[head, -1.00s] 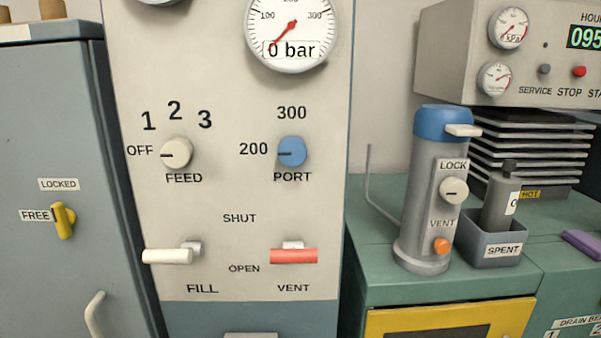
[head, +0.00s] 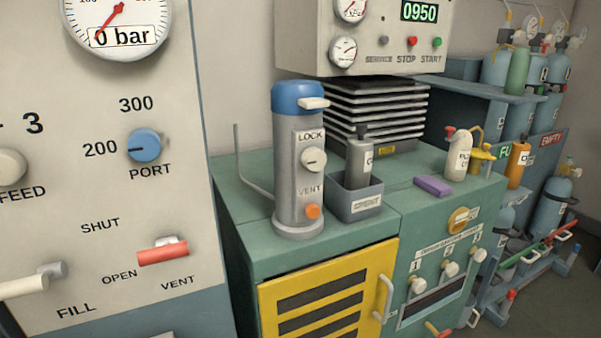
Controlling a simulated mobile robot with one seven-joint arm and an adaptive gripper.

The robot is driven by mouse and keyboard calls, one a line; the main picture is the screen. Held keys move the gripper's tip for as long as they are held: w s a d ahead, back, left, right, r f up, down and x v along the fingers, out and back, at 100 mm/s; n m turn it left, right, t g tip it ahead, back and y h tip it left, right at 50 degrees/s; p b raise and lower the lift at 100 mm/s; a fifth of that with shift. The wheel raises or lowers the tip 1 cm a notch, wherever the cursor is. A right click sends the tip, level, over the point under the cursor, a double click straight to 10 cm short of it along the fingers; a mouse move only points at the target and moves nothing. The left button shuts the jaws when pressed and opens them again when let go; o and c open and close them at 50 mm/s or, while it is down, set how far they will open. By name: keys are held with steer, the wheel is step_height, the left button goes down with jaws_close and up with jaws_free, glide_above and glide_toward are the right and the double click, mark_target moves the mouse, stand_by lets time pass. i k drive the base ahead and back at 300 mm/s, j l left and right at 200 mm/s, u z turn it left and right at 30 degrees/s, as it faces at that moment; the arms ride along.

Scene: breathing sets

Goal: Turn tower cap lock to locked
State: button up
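The tower (head: 298,180) is a grey cylinder with a blue cap (head: 298,97) that has a pale lever on its right side. It stands upright on the green cabinet top. On its front is a round white knob (head: 313,159) below the word LOCK and above the word VENT, with its dark mark pointing sideways. An orange knob (head: 312,211) sits lower, near the base. My gripper is not in view.
A grey SPENT bin (head: 355,200) holding a grey canister stands just right of the tower. A bent grey rod (head: 243,170) rises to its left. The panel with a blue PORT knob (head: 144,146) is at left. A purple block (head: 433,186) lies on the cabinet top.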

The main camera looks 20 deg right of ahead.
mark_target(314, 159)
steer(key=k+z, duration=0.15)
steer(key=z, duration=0.2)
steer(key=k+l+z, duration=0.1)
steer(key=z, duration=0.25)
steer(key=k+l+z, duration=0.15)
steer(key=z, duration=0.2)
